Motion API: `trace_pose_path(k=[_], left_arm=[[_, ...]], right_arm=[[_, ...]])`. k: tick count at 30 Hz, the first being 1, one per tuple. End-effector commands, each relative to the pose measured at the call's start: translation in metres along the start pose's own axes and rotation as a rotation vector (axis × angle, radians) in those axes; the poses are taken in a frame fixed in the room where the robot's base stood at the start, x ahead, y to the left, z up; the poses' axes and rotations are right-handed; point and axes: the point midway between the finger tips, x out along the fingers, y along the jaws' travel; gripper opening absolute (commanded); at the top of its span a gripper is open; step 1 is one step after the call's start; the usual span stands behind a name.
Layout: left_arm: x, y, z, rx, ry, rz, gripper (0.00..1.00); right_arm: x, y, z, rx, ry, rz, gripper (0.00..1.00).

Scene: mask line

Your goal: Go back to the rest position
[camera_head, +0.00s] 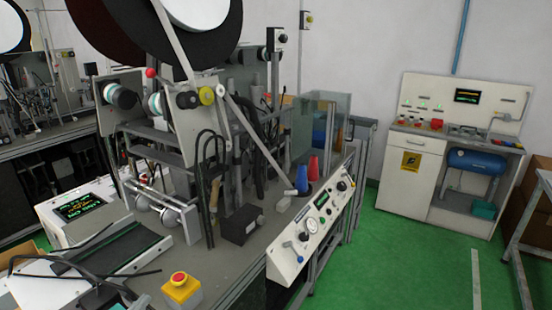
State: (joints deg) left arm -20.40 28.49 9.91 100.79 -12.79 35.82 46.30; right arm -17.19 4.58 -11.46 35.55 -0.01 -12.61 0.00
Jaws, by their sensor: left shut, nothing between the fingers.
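My left gripper (104,287) is a dark shape low at the left edge of the head view, over the front left of the machine bench. It is shut and empty, and part of it is cut off by the bottom edge. My right gripper is not in view. The mask machine (180,120), with rollers, large discs and cables, stands upright on the bench in the middle left.
A yellow box with a red stop button (181,288) sits near my left gripper. A white screen unit (84,215) stands behind it. A sloped control panel (316,225) lines the bench's right edge. A white workstation (412,170) stands far right, with clear green floor (410,260) before it.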

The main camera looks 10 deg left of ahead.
Motion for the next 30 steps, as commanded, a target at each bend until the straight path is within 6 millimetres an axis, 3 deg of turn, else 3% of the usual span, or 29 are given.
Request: trace_pose_path(k=[8,14,22,30], left_arm=[[0.003,0.02,0.03,0.016,-0.192,-0.2,0.0],[-0.009,0.046,0.057,0.023,-0.429,-0.347,0.0],[-0.046,0.099,0.081,0.01,-0.799,-0.444,0.0],[-0.097,0.167,0.082,-0.022,-1.189,-0.413,0.0]], right_arm=[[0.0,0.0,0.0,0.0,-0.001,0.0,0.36],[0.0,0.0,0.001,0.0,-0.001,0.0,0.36],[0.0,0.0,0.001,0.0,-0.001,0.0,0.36],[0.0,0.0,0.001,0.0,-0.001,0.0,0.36]])
